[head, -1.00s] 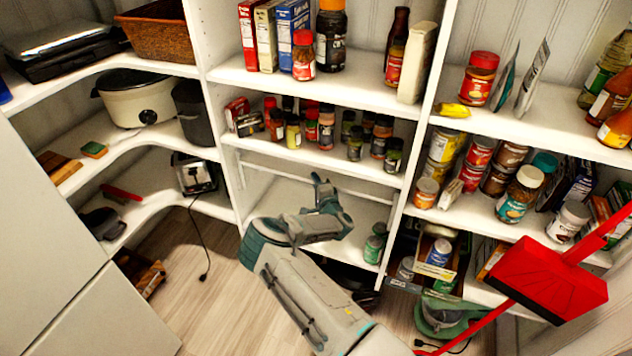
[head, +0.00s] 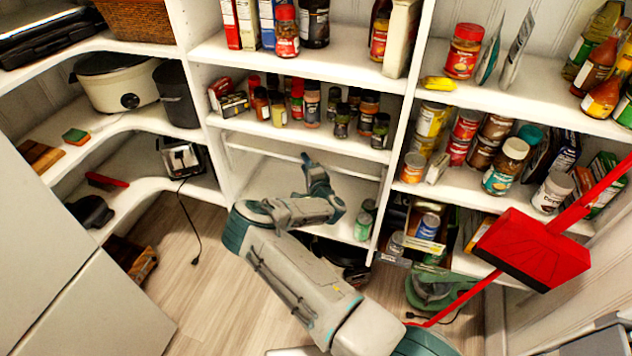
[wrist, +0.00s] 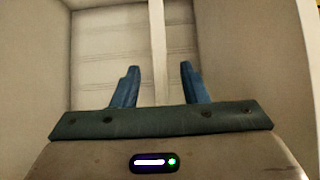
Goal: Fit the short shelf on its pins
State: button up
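A thin white strip (head: 262,151) crosses the middle bay below the spice shelf; it looks like the front edge of the short shelf, but I cannot tell for sure. My gripper (head: 308,160) is at this strip in the head view, with my arm reaching in from below. In the wrist view my gripper (wrist: 158,78) is open, its two blue fingers apart. A pale strip (wrist: 158,40) runs between them with a gap on each side. Its pins are not visible, and I cannot tell whether it rests on any.
The spice shelf (head: 290,136) with several small jars is just above my gripper. A lower white board (head: 262,183) holds green bottles (head: 364,220) at its right. A red dustpan (head: 530,250) stands at the right. The wood floor (head: 190,285) at left is mostly clear.

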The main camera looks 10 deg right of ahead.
jog(key=v, duration=1.1)
jog(key=shift+s+b, duration=0.2)
jog(key=shift+b, duration=0.25)
jog(key=shift+d+r, duration=0.1)
